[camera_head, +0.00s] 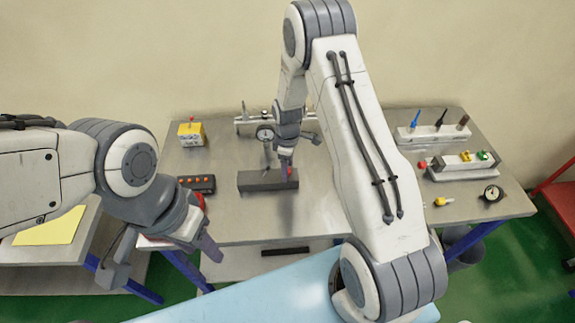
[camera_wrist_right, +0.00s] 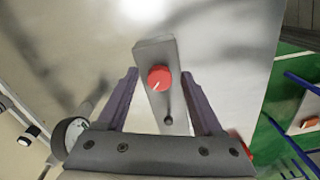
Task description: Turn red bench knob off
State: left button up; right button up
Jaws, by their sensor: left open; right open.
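The red knob (camera_wrist_right: 159,78) sits on a grey rectangular block (camera_wrist_right: 152,52), with a pale pointer mark slanting down and left in the right wrist view. A small dark lever (camera_wrist_right: 168,119) stands on the same block. In the head view the block (camera_head: 258,182) lies mid-table and the knob (camera_head: 288,171) is partly covered by my right gripper (camera_head: 290,150). In the right wrist view that gripper (camera_wrist_right: 160,74) is open, its fingers on either side of the block; I see no clear contact with the knob. My left gripper (camera_head: 162,268) is open and empty, in front of the table's left edge.
A yellow box (camera_head: 191,134) and a dark button panel (camera_head: 197,184) stand on the left. A round gauge (camera_head: 265,133) is behind the block. White racks (camera_head: 433,133) with several small parts and a dial (camera_head: 491,194) are on the right. The table's middle right is clear.

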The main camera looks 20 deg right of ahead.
grip_shut()
jog(key=shift+m, duration=0.3)
jog(key=m+b, duration=0.2)
jog(key=shift+f+m, duration=0.1)
jog(key=shift+m, duration=0.3)
jog(key=m+b, duration=0.1)
jog(key=m, duration=0.4)
jog(key=shift+s+a+b, duration=0.1)
jog(key=shift+b, duration=0.3)
jog(key=m+b, duration=0.1)
jog(key=m, duration=0.4)
jog(key=shift+a, duration=0.1)
jog(key=shift+a+m+b, duration=0.1)
jog(key=shift+m+b, duration=0.45)
jog(key=shift+m, duration=1.75)
